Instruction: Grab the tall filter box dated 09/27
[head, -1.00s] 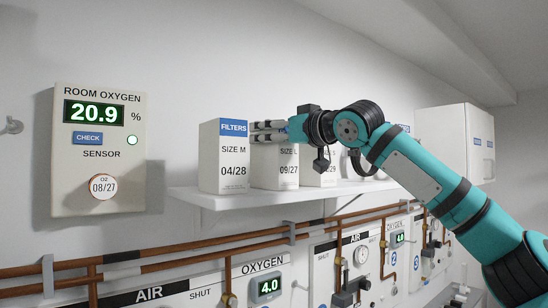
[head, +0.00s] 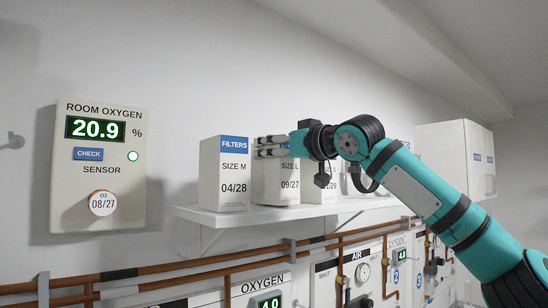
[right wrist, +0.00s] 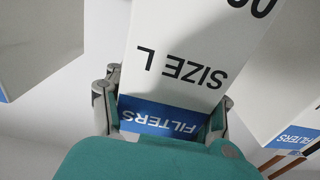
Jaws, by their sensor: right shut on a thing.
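The tall white filter box dated 09/27 (head: 288,185), marked SIZE L, stands on the white wall shelf (head: 240,214). My right gripper (head: 272,147) is shut on the top of this box, its fingers partly covering the blue label band in the head view. In the right wrist view the same box (right wrist: 190,65) shows SIZE L and its blue FILTERS band (right wrist: 158,116) upside down, with a finger on each side. My left gripper is not in view.
A SIZE M filter box dated 04/28 (head: 223,185) stands close at the left. Another box (head: 318,190) stands close at the right, partly hidden by my arm. The room oxygen sensor (head: 98,165) is on the wall. Copper pipes (head: 200,280) run below the shelf.

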